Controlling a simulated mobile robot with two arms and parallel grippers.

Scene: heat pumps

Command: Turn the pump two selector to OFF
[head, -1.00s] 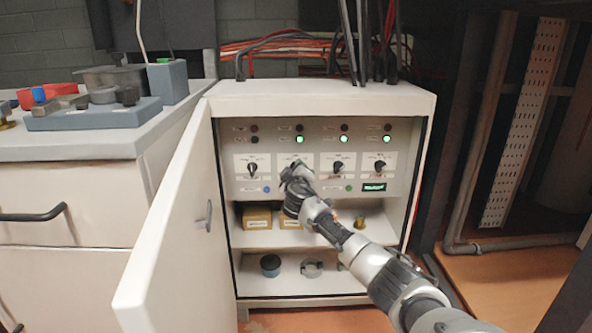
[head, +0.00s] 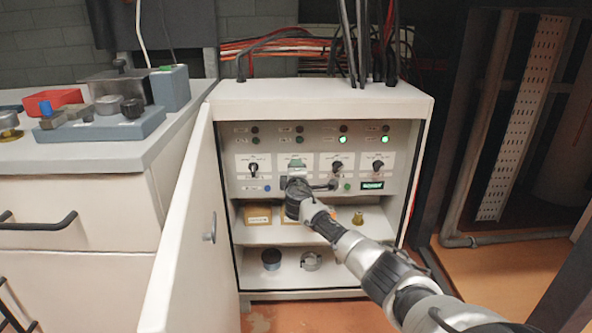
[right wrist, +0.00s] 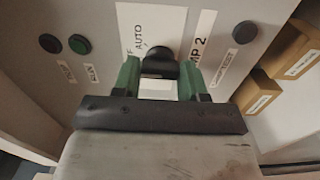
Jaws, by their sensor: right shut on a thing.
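The pump two selector is a black knob (right wrist: 160,62) on a white plate in the right wrist view, where part of a label reading "MP 2" shows beside it. My right gripper (right wrist: 159,76) has its green fingers on both sides of this knob and is shut on it. In the head view my right gripper (head: 296,165) is at the second selector from the left and hides the knob. The "AUTO" marking shows, but the fingers partly cover the plate and the pointer direction cannot be told. The green run lamp (head: 299,140) above this selector is dark. My left gripper is not in view.
Other selectors (head: 254,170), (head: 337,167) and (head: 377,166) flank it on the panel. The green lamps (head: 343,140) of the two right columns are lit. The open cabinet door (head: 185,235) stands at left. Shelves below hold boxes (head: 257,216) and small parts.

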